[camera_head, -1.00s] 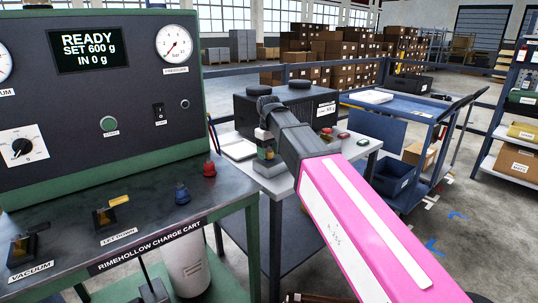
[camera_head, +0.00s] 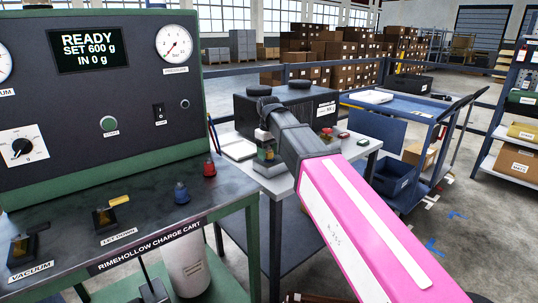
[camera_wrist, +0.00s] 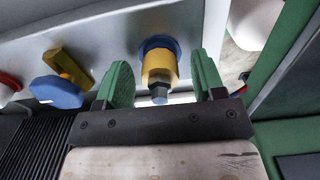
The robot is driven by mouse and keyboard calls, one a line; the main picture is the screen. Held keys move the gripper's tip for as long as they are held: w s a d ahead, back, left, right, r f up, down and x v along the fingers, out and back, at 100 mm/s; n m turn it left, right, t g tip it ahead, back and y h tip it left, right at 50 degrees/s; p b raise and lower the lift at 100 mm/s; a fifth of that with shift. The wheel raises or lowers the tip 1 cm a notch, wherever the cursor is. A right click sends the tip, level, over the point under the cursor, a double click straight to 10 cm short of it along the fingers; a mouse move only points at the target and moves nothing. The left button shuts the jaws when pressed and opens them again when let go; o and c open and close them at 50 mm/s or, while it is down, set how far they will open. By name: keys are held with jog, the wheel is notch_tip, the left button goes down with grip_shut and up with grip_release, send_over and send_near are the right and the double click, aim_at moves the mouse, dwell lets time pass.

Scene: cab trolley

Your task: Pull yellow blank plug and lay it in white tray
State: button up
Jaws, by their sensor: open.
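In the wrist view, a yellow cylindrical plug (camera_wrist: 160,64) sits in a blue collar on a pale surface, with a dark hex piece and a blue tip at its near end. My gripper (camera_wrist: 165,80) is open, with one green finger on each side of the plug and a visible gap on both sides. In the head view, my pink arm reaches over the grey table, and its wrist hides much of the gripper and the plug. A shallow white tray (camera_head: 240,150) lies on the table, left of the wrist.
In the wrist view, a blue knob (camera_wrist: 57,92) and a yellow bar (camera_wrist: 70,66) stand left of the fingers. A black box (camera_head: 330,107) stands on the table behind my wrist. The charge cart (camera_head: 60,200) fills the left, and a blue trolley (camera_head: 400,122) stands behind right.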

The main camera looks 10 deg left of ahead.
grip_shut()
jog(key=shift+r, duration=0.1)
jog(key=shift+r, duration=2.9)
